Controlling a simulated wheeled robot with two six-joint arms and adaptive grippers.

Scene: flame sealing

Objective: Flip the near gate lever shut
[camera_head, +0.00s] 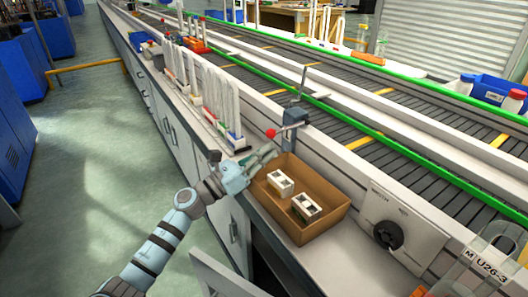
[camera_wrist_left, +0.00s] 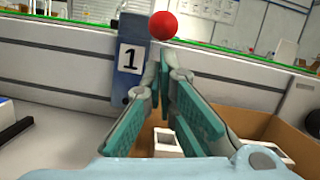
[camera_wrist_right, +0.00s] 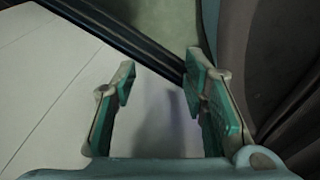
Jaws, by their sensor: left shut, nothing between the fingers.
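The near gate lever has a red ball knob (camera_head: 271,133) on a thin rod that runs sideways from a blue-grey post (camera_head: 294,117) at the conveyor's near edge. A thin upright rod (camera_head: 303,78) rises above the post.
A brown open box (camera_head: 270,219) with two white blocks lies right beside my left gripper. Racks of tall tubes (camera_head: 230,115) stand to the left along the counter. A panel with a black dial (camera_head: 388,235) is at the right. The conveyor (camera_head: 345,128) runs behind.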

